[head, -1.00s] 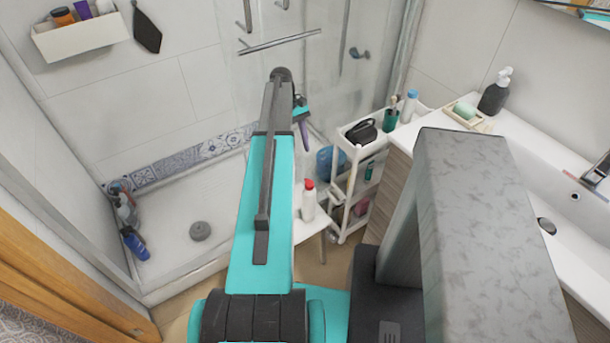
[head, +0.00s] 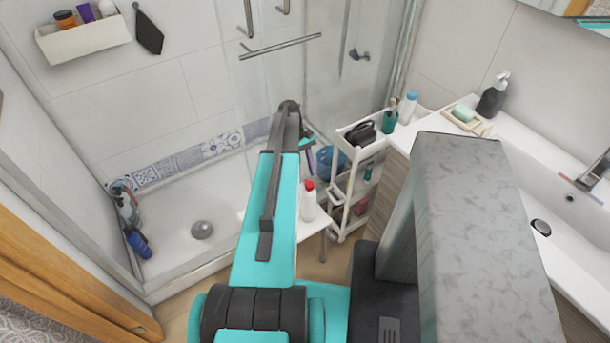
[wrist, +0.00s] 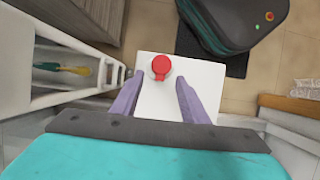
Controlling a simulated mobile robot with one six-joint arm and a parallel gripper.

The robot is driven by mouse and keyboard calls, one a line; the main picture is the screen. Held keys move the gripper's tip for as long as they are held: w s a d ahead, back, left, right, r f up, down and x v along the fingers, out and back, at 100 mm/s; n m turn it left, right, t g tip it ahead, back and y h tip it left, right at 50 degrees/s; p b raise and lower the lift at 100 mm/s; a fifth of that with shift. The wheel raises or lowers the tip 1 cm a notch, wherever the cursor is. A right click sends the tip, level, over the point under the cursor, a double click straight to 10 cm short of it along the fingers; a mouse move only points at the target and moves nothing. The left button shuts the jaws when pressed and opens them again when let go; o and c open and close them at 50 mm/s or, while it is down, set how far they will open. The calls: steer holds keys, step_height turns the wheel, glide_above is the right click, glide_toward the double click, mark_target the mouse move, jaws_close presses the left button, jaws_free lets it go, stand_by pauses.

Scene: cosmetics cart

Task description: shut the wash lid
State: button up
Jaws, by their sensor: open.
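A white bottle with a red lid (head: 308,186) stands upright on a small white stool (head: 312,228) in the head view, just right of my arm. In the wrist view the red lid (wrist: 161,66) is seen from above, with a small tab on its near side. I cannot tell whether the lid is open or shut. My gripper (wrist: 160,82) is open and empty, its two purple fingers pointing toward the bottle, one on each side of it in the picture. In the head view my gripper is mostly hidden behind the arm; one purple finger shows.
A white cart (head: 350,190) with a black bag (head: 361,133) on top stands right of the stool, beside the sink counter (head: 520,160). The shower tray (head: 185,215) lies to the left, with several bottles in its corner. Some floor is clear around the stool.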

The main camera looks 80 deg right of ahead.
steer(key=shift+s+a+f, duration=0.15)
steer(key=shift+f, duration=0.35)
steer(key=c, duration=1)
steer(key=shift+f, duration=0.1)
steer(key=shift+w+d+f+g+y+p, duration=0.2)
steer(key=shift+d+g+y+p, duration=0.05)
steer(key=shift+g+y+p, duration=0.3)
steer(key=shift+a, duration=0.1)
